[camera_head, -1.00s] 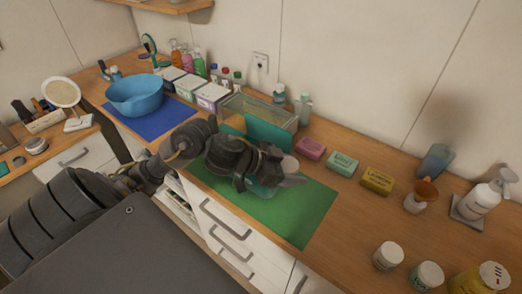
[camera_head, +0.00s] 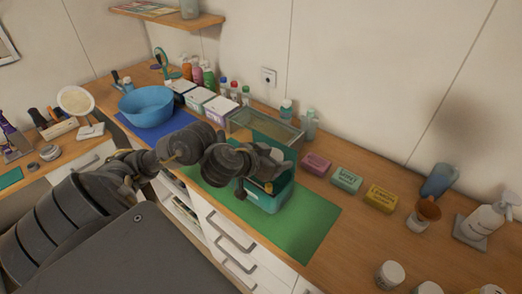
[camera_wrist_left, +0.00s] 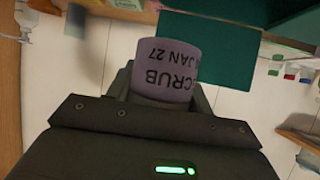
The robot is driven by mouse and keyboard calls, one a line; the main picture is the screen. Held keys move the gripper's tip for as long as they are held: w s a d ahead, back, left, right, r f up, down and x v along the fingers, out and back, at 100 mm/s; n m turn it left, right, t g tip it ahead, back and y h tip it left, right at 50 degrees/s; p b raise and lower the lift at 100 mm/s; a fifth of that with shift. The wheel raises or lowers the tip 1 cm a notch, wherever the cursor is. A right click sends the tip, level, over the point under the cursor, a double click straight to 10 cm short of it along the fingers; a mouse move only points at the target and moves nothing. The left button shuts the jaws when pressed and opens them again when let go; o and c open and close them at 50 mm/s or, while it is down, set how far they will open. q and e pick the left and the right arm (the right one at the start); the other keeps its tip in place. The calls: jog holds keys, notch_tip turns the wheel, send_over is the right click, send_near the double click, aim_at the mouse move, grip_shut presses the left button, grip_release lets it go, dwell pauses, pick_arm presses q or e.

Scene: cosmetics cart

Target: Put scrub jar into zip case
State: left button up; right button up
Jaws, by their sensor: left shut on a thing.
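My left gripper (camera_head: 268,160) is over the teal zip case (camera_head: 262,203), which lies on the green mat. The case's raised lid (camera_head: 283,152) stands at its back and also shows in the left wrist view (camera_wrist_left: 235,62). In that view my gripper is shut on the lilac scrub jar (camera_wrist_left: 167,65), whose printed "SCRUB JAN 27" reads upside down. In the head view the gripper hides most of the case's inside, and I cannot make out the jar. A small yellow thing shows at the case opening. My right gripper is not in view.
A clear box (camera_head: 292,133) stands close behind the case. Pink (camera_head: 316,164), teal (camera_head: 346,179) and yellow (camera_head: 380,198) soap boxes lie to the right. A blue bowl (camera_head: 147,107) is at left. The green mat (camera_head: 310,222) is clear at right.

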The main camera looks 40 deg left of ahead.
pick_arm(q)
jog(key=w+a+f+b, duration=0.1)
jog(key=a+f+b, duration=0.1)
jog(key=a+f, duration=0.1)
jog(key=w+a+f+b, duration=0.1)
jog(key=a+f+b, duration=0.2)
jog(key=f, duration=0.1)
jog(key=w+a+f+b, duration=0.1)
jog(key=a+f+b, duration=0.2)
jog(key=f, duration=0.1)
jog(key=shift+w, duration=0.35)
jog(key=shift+f, duration=0.15)
jog(key=shift+f+b, duration=0.4)
jog(key=shift+f, duration=0.1)
jog(key=o, duration=0.9)
jog(key=shift+s+d+f, duration=0.1)
jog(key=shift+d, duration=0.05)
jog(key=shift+o, duration=0.6)
jog(key=shift+f, duration=0.1)
